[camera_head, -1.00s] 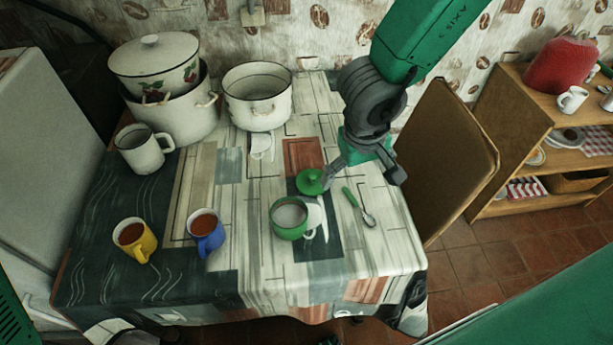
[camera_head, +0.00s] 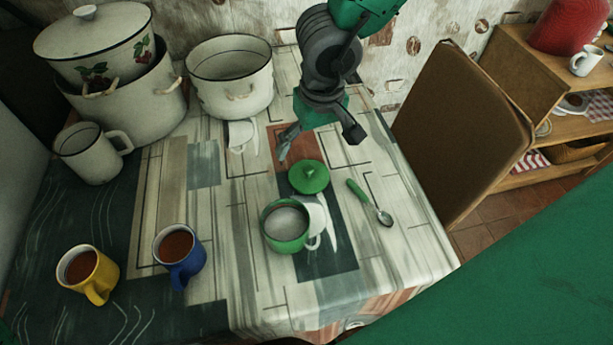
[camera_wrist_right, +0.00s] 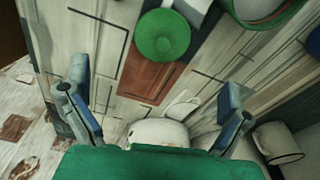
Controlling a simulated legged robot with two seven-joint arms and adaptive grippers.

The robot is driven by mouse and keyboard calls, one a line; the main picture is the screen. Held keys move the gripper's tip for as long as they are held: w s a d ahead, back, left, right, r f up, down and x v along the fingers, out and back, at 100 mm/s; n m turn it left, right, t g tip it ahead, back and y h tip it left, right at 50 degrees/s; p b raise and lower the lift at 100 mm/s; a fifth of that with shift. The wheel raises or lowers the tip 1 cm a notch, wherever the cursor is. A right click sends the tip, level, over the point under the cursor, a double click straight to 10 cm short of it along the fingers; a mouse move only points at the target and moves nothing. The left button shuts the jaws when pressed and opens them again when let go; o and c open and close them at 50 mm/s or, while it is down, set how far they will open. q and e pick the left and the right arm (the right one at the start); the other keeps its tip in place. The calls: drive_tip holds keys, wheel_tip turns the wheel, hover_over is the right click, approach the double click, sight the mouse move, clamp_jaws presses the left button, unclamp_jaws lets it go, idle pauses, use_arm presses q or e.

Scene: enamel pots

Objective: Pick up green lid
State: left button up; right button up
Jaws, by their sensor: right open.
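The green lid (camera_head: 309,178) with a small knob lies on the patterned tablecloth, just behind and right of the green mug (camera_head: 285,238). My right gripper (camera_head: 318,148) is above the table behind the lid, open and empty, and not touching it. In the right wrist view the lid (camera_wrist_right: 162,36) is at the top, beyond the spread fingers of my right gripper (camera_wrist_right: 158,112). The green mug (camera_wrist_right: 262,8) shows at that view's top right. My left gripper is not in view.
A green-handled spoon (camera_head: 371,203) lies right of the lid. Blue (camera_head: 180,258) and yellow (camera_head: 88,275) mugs stand front left. An open white pot (camera_head: 231,80) and stacked pots (camera_head: 125,105) stand at the back left. A chair (camera_head: 462,130) is at the right edge.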

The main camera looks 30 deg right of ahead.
sight(309, 169)
drive_tip(key=f, duration=0.1)
drive_tip(key=f+b, duration=0.1)
drive_tip(key=f, duration=0.3)
drive_tip(key=shift+w+d+f+b, duration=0.1)
drive_tip(key=shift+w+b, duration=0.15)
drive_tip(key=shift+b, duration=0.1)
drive_tip(key=shift+w+a+f, duration=0.15)
drive_tip(key=shift+a+f, duration=0.2)
drive_tip(key=f, duration=0.1)
drive_tip(key=f+b, duration=0.1)
drive_tip(key=f, duration=0.1)
drive_tip(key=f+b, duration=0.1)
drive_tip(key=shift+w+f, duration=0.3)
drive_tip(key=shift+w, duration=0.05)
drive_tip(key=shift+w+d+f, duration=0.1)
drive_tip(key=shift+d+f, duration=0.05)
drive_tip(key=shift+f, duration=0.1)
drive_tip(key=shift+r, duration=0.1)
drive_tip(key=shift+c, duration=0.5)
drive_tip(key=c, duration=1.2)
drive_tip(key=shift+o, duration=0.2)
drive_tip(key=shift+a, duration=0.2)
